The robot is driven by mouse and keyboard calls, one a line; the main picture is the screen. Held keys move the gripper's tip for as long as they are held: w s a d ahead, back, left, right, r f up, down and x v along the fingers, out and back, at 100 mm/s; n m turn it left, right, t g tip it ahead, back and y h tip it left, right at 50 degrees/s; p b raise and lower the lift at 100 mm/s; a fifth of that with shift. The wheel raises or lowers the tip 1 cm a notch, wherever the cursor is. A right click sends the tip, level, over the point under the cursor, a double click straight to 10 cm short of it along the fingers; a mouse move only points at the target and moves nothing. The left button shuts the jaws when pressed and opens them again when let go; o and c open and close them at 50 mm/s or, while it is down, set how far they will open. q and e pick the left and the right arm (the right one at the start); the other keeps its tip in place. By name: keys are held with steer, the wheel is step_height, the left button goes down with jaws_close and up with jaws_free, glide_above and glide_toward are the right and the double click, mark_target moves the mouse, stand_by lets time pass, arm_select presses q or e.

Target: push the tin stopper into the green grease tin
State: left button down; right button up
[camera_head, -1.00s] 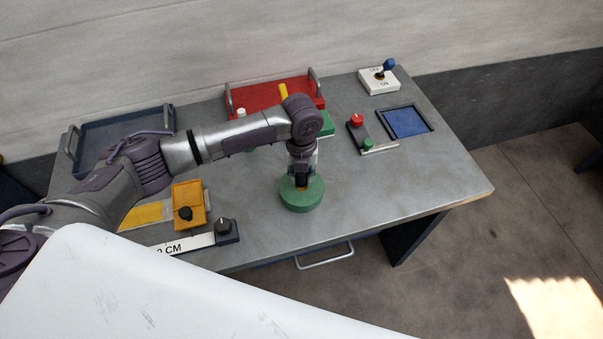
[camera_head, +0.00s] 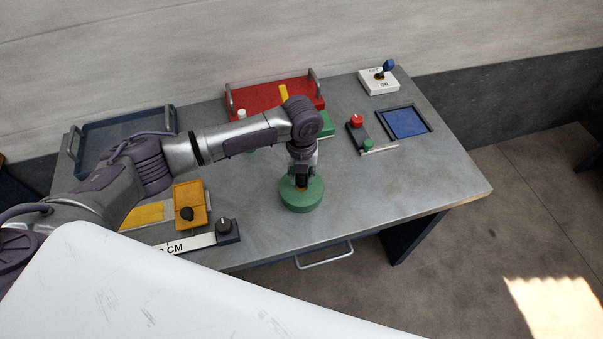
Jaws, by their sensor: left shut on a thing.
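The green grease tin (camera_head: 306,201) stands upright on the grey workbench, near its front edge. My left gripper (camera_head: 301,183) points straight down over the middle of the tin's top. It is shut on the tin stopper (camera_head: 302,188), of which only a small orange-yellow bit shows between the fingers. The stopper is at the tin's top opening; how deep it sits is hidden by the fingers. My right gripper is out of view.
Behind my arm is a red tray (camera_head: 270,96). A dark blue-grey tray (camera_head: 105,157) is at the back left. An orange box with a black knob (camera_head: 191,196) lies left of the tin. A red-and-green button box (camera_head: 357,131), blue pad (camera_head: 404,122) and ON/OFF lever switch (camera_head: 379,80) are right.

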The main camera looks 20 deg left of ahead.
arm_select(q)
steer(key=shift+f+b, duration=0.75)
steer(key=shift+f, duration=0.45)
steer(key=c, duration=0.8)
jaws_free()
steer(key=shift+r, duration=0.1)
step_height(320, 180, up, 12)
steer(key=shift+f, duration=0.1)
